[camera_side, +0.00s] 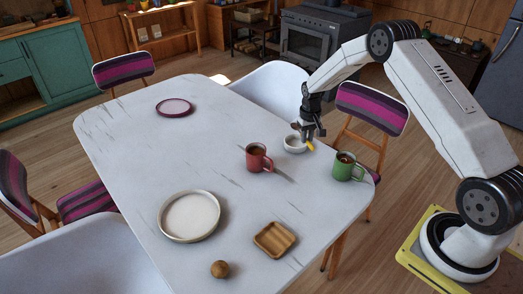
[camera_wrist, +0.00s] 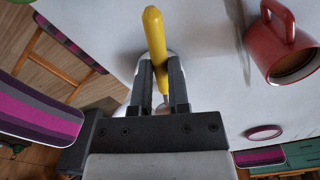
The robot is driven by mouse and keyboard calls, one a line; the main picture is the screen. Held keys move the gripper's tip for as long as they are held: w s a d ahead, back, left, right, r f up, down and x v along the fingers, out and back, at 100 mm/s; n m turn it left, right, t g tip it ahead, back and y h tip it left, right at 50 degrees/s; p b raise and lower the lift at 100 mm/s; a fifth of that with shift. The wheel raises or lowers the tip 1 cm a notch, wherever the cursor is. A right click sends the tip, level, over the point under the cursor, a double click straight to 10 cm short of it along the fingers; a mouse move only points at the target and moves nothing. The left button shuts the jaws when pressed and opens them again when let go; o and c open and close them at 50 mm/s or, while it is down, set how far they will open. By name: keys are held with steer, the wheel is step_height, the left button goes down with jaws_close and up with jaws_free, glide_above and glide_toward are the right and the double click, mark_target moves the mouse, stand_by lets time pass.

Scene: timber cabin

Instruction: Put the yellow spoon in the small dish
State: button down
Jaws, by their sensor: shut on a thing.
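The yellow spoon (camera_side: 310,146) is held by my gripper (camera_side: 311,132) at the right side of the small white dish (camera_side: 294,147). In the wrist view the spoon's yellow handle (camera_wrist: 154,32) sticks out past the fingertips of my gripper (camera_wrist: 160,64), and a grey metal part shows between the fingers. My gripper is shut on the spoon. The fingers and spoon hide most of the dish in the wrist view. I cannot tell whether the spoon touches the dish.
A red mug (camera_side: 258,160) stands left of the dish and also shows in the wrist view (camera_wrist: 286,45). A green mug (camera_side: 345,168) stands to the right. A large plate (camera_side: 189,216), wooden tray (camera_side: 274,240), brown ball (camera_side: 220,269) and purple-rimmed plate (camera_side: 174,107) lie farther off. The table's middle is clear.

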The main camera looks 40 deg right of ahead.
steer(key=shift+w+d+f, duration=0.2)
steer(key=shift+w+f, duration=0.4)
steer(key=shift+f, duration=0.15)
steer(key=shift+w+d+f, duration=0.15)
steer(key=shift+w+f, duration=0.45)
steer(key=shift+f, duration=0.1)
steer(key=shift+w+f, duration=0.1)
steer(key=shift+f, duration=1.7)
steer(key=shift+f, duration=0.1)
steer(key=c, duration=0.6)
jaws_free()
step_height(320, 180, up, 12)
steer(key=shift+r, duration=0.15)
